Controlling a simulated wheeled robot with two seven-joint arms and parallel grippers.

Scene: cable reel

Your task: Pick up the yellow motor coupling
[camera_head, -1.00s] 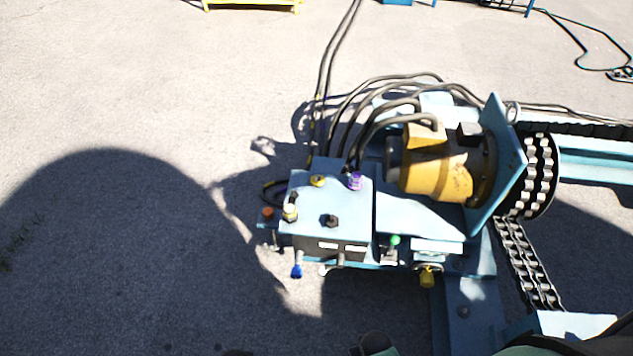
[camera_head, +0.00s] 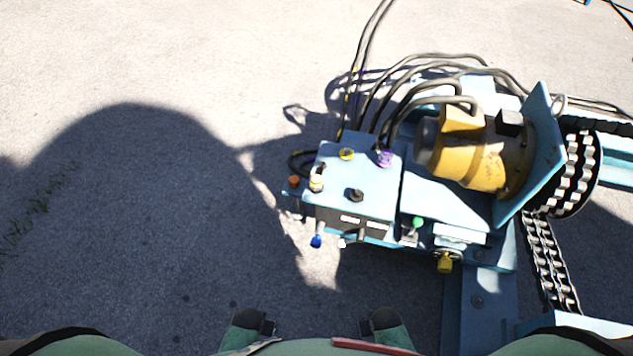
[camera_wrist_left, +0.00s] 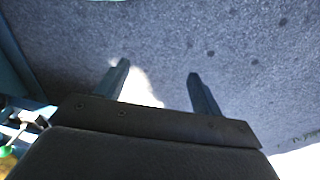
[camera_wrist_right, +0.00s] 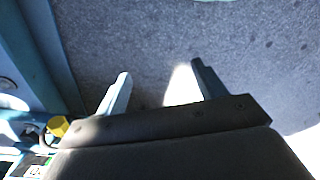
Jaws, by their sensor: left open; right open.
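A yellow fitting (camera_head: 445,262) sticks out at the front of the blue reel machine, below a small round valve. It also shows in the right wrist view (camera_wrist_right: 58,126) at the left edge. A yellow ring-like cap (camera_head: 347,154) sits on top of the blue box. I cannot tell for certain which of these is the coupling. My left gripper (camera_wrist_left: 158,70) is open and empty over bare ground. My right gripper (camera_wrist_right: 160,69) is open and empty, with the yellow fitting to the left outside its fingers.
A large yellow motor (camera_head: 480,158) is mounted behind a blue plate (camera_head: 537,150). Purple (camera_head: 385,158), black (camera_head: 355,195) and green (camera_head: 418,222) fittings are nearby. Dark hoses (camera_head: 440,85) loop behind the box (camera_head: 335,205). A chain (camera_head: 550,260) runs at right. Ground at left is clear.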

